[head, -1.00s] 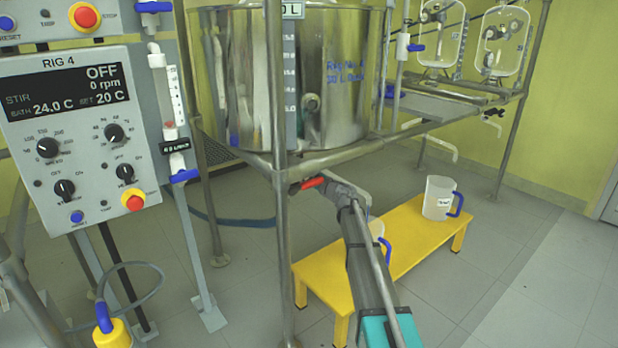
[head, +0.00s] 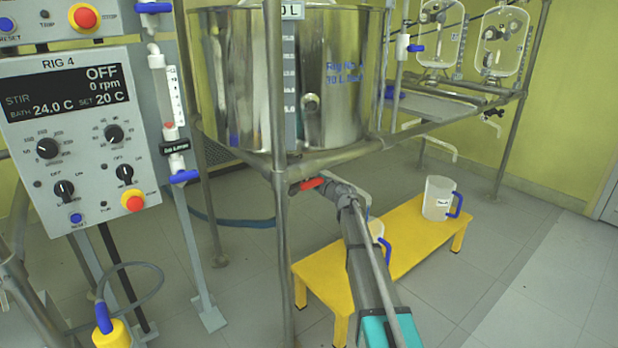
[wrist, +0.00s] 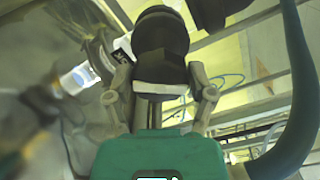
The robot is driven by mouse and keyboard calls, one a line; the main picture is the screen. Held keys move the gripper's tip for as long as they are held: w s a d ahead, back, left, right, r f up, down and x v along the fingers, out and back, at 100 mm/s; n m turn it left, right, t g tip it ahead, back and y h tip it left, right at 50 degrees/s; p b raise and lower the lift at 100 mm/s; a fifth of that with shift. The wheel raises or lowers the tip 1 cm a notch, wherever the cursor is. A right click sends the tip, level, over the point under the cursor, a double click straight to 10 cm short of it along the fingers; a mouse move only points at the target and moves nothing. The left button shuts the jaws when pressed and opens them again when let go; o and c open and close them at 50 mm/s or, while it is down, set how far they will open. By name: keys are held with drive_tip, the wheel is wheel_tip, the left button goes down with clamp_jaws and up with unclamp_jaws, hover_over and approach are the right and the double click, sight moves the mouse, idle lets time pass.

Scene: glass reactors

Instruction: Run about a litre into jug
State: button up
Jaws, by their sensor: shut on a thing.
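The steel vessel (head: 340,85) stands in a frame. A red valve lever (head: 311,184) sticks out below it. My gripper (head: 329,186) is at this lever and shut on it; the exact grip is hard to see. A jug with a blue handle (head: 387,249) stands on the yellow bench (head: 408,238), mostly hidden behind my arm. A second clear jug (head: 438,198) with a label and blue handle stands further right on the bench. In the wrist view, my gripper's fingers (wrist: 160,85) flank a dark rounded part. Liquid in the near jug cannot be seen.
The control panel (head: 75,135) at left reads OFF, 0 rpm. A frame leg (head: 281,240) stands just left of my gripper. A blue hose (head: 235,222) runs behind. More glass vessels (head: 440,38) hang at the back right. The floor at right is clear.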

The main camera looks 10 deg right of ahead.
drive_tip(key=o, duration=1.1)
drive_tip(key=shift+v, duration=6)
